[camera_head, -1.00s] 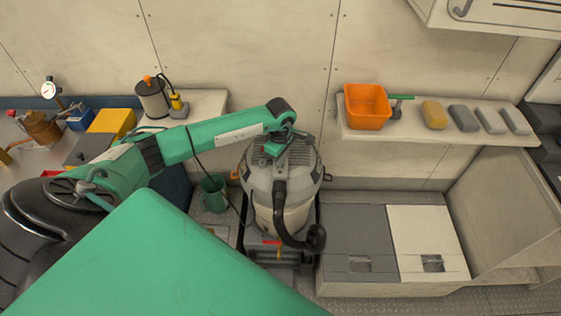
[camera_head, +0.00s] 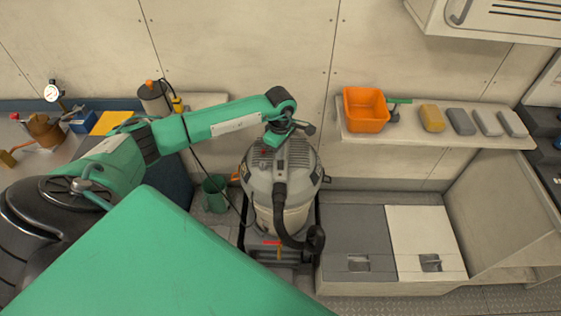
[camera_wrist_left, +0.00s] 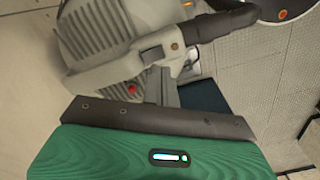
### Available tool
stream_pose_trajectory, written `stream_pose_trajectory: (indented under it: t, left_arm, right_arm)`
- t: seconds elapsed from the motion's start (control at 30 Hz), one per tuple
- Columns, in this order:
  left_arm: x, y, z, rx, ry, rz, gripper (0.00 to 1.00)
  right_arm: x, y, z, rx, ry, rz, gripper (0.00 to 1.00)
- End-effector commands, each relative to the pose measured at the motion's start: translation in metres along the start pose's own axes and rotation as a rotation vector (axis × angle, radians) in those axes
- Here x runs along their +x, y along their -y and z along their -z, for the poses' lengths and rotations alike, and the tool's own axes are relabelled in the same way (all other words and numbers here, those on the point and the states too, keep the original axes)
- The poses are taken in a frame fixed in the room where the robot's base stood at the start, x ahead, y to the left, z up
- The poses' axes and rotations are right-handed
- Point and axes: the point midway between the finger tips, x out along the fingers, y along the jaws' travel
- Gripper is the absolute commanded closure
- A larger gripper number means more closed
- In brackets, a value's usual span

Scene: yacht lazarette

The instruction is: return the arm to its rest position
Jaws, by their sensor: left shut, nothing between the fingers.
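My left arm (camera_head: 215,121) is green with dark joints and reaches in from the left in the head view. Its left gripper (camera_head: 281,137) is above the top of a grey shop vacuum (camera_head: 272,184), and its fingers are largely hidden in that view. In the left wrist view, the green gripper housing fills the bottom, and the shut, empty gripper (camera_wrist_left: 161,88) shows in front of the vacuum's ribbed grey top (camera_wrist_left: 105,35). I cannot tell whether it touches the vacuum. My right gripper is not in view.
An orange bin (camera_head: 365,110), a yellow sponge (camera_head: 432,118) and several grey blocks stand on the right wall shelf (camera_head: 440,140). A low locker with grey and white lids (camera_head: 425,240) is below. A green bucket (camera_head: 214,195) stands left of the vacuum. A tool-covered bench is far left.

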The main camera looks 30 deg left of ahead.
Motion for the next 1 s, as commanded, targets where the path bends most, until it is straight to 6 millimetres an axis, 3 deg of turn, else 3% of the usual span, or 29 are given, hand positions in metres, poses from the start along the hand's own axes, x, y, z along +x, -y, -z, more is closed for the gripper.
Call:
stream_pose_trajectory:
  t: [0.17, 0.73, 0.87, 1.0]
  left_arm:
    - [-0.013, 0.0, 0.0, 0.001, 0.0, 0.0, 1.0]
    - [-0.011, 0.001, -0.007, 0.001, 0.02, -0.005, 1.0]
    - [-0.003, 0.006, -0.051, -0.011, 0.166, -0.033, 1.0]
    - [-0.007, 0.02, -0.143, -0.085, 0.504, -0.08, 1.0]
  right_arm:
    - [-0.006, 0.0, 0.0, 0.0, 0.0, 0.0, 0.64]
    - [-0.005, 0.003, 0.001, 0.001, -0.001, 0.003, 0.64]
    - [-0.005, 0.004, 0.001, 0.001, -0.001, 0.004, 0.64]
    - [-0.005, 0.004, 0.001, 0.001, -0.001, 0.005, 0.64]
